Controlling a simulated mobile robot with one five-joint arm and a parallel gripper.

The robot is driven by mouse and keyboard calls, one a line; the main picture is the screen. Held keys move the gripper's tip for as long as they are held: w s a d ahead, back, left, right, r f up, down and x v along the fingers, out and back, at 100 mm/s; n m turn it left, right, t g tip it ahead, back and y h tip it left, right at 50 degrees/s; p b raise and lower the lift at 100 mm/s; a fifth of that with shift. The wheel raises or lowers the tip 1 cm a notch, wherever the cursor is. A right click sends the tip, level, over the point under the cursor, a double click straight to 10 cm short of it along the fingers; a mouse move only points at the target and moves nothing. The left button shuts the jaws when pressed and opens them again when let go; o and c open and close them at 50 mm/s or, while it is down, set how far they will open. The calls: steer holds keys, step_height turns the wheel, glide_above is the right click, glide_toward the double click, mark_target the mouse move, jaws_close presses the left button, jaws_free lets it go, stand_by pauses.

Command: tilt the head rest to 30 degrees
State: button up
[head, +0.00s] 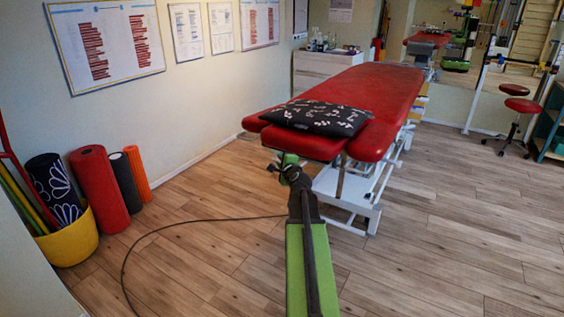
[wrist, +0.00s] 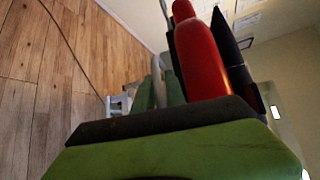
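The red head rest (head: 312,148) is at the near end of the red treatment table (head: 375,88). It looks close to level, but I cannot read its angle. A black patterned pillow (head: 318,118) lies on it. My green arm reaches up from the bottom of the head view, with my gripper (head: 290,162) just below the head rest's near left edge. In the wrist view the head rest (wrist: 203,60) shows close up beside the dark pillow (wrist: 238,65). My gripper's green fingers (wrist: 158,92) have a pale grey bar (wrist: 156,68) between or just behind them; contact is unclear.
A yellow tub (head: 70,238) with rolls, a red roll (head: 100,190) and other rolls stand along the left wall. A dark cable (head: 170,228) lies on the floor. A red stool (head: 515,105) is at the back right.

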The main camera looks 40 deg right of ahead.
jaws_close()
steer(key=shift+s+d, duration=0.1)
stand_by(1.1)
